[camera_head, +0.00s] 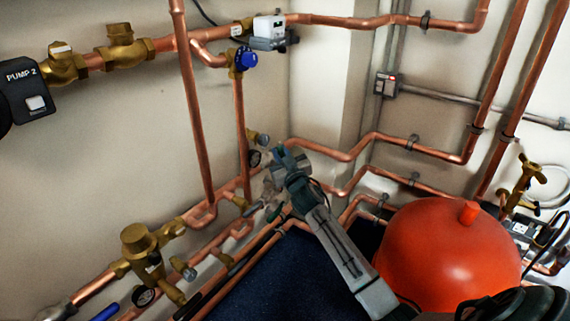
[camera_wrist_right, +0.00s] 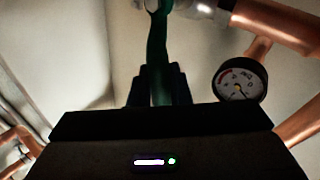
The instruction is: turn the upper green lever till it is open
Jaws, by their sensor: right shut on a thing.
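The green lever (camera_wrist_right: 157,50) stands nearly upright in the right wrist view, its upper end by a metal valve body (camera_wrist_right: 203,7) at the top edge. My right gripper (camera_wrist_right: 159,88) is shut on the lever, with one dark finger on each side of it. In the head view my right gripper (camera_head: 285,160) is at the pipes near the wall corner, and it hides most of the lever there. A second green handle (camera_head: 279,214) seems to show below it, partly behind my arm. My left gripper is not in view.
A pressure gauge (camera_wrist_right: 240,80) sits close right of the gripper, under a copper pipe (camera_wrist_right: 280,22). A red tank (camera_head: 445,255) stands right of my forearm. A brass valve (camera_head: 140,243) and copper pipes fill the lower left. A blue-knobbed valve (camera_head: 245,60) is above.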

